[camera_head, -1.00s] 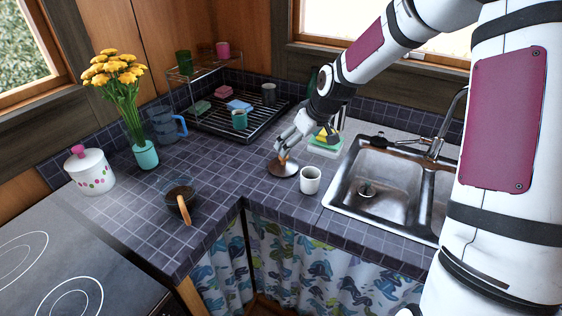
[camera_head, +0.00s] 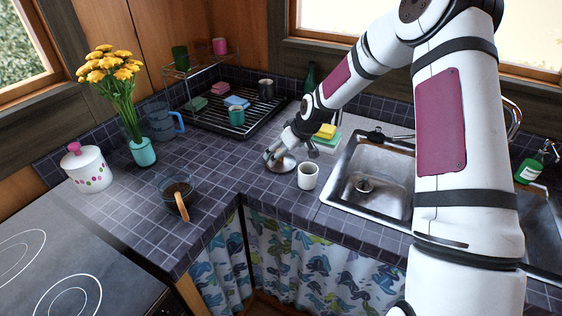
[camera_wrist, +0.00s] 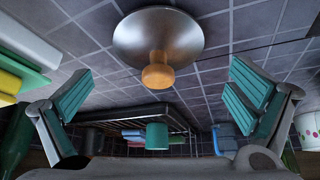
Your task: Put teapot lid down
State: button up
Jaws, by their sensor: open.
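The teapot lid (camera_head: 284,165) is a shiny metal disc with a round wooden knob. It rests on the dark tiled counter, left of a white mug (camera_head: 308,176). In the wrist view the lid (camera_wrist: 158,30) shows at the top centre, with its knob (camera_wrist: 157,76) toward me. My gripper (camera_head: 275,155) is low over the lid in the head view. In the wrist view my gripper (camera_wrist: 161,74) is open, its teal-padded fingers wide apart on either side of the knob with clear gaps. A glass teapot (camera_head: 176,188) with dark contents and a wooden handle stands lidless at the left.
The sink (camera_head: 372,185) lies to the right. Sponges (camera_head: 325,132) sit behind my gripper. A dish rack (camera_head: 262,112) with cups, a blue jug (camera_head: 163,122), a flower vase (camera_head: 144,152) and a white pot (camera_head: 88,170) stand behind and left. Tiles between teapot and lid are clear.

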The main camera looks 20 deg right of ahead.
jog(key=x, duration=0.4)
jog(key=shift+w, duration=0.15)
jog(key=c, duration=1.6)
jog(key=shift+c, duration=0.2)
